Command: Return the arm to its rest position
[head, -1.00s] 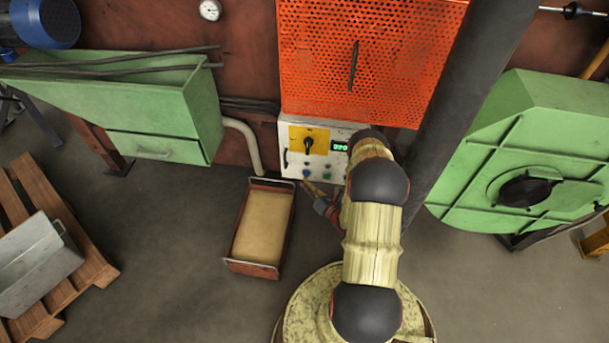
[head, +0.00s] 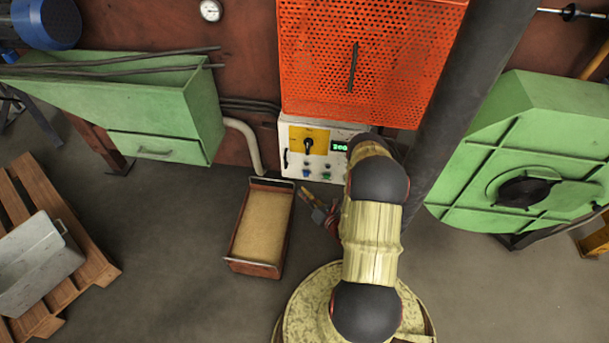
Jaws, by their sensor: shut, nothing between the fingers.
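My arm rises from its base at the bottom centre of the head view, bent forward in yellow-cream links with dark joints. My gripper (head: 307,194) shows to the left of the arm, between the tray and the arm, small and partly hidden behind the links. It is shut and holds nothing. It is apart from the control box (head: 299,166), which has a yellow plate with a black rotary knob (head: 309,146), a green display (head: 340,146) and several small buttons.
A brown tray with a sandy fill (head: 233,264) lies on the floor left of my gripper. An orange perforated guard (head: 400,60) is above the control box. Green machines stand at left (head: 150,115) and right (head: 480,165). A pallet (head: 85,255) carries a grey metal bin (head: 40,265).

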